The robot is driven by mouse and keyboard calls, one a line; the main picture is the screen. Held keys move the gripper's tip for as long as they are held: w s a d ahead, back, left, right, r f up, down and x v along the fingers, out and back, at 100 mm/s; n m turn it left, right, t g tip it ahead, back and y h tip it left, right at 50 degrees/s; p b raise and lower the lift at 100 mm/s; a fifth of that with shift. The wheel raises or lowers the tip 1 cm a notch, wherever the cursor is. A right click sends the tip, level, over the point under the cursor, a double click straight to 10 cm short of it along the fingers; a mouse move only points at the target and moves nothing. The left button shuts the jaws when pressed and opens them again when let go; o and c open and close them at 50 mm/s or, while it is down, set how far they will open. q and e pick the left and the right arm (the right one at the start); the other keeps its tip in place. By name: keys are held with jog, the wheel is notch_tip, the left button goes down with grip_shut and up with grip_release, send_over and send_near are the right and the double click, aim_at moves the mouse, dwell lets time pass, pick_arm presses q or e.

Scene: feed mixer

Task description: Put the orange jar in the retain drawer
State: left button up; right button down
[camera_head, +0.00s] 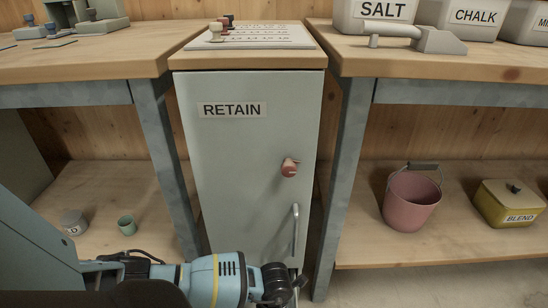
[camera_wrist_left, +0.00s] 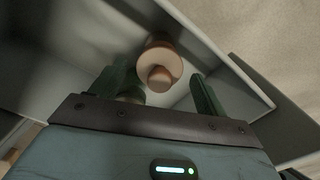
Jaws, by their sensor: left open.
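The cabinet (camera_head: 235,150) labelled RETAIN stands between two benches, with a bar handle (camera_head: 295,230) low on its grey front. In the left wrist view an orange-peach jar (camera_wrist_left: 153,51) with a round knob on top sits between and just beyond my left fingertips (camera_wrist_left: 160,76). My left gripper is open. Pale grey walls (camera_wrist_left: 222,55) of an open box or drawer surround the jar. In the head view my left arm reaches along the bottom to the cabinet's lower front; its fingers and the jar are hidden there. My right gripper is out of view.
A red knob (camera_head: 289,167) sticks out of the cabinet front. A pink bucket (camera_head: 411,200) and a yellow BLEND box (camera_head: 510,205) stand on the right lower shelf. A greenish round thing (camera_wrist_left: 131,94) shows beside my left finger.

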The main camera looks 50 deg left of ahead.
pick_arm(q)
notch_tip(320, 180, up, 10)
jog(key=p, duration=0.4)
jog(key=shift+r+p, duration=0.2)
jog(key=shift+p, duration=0.1)
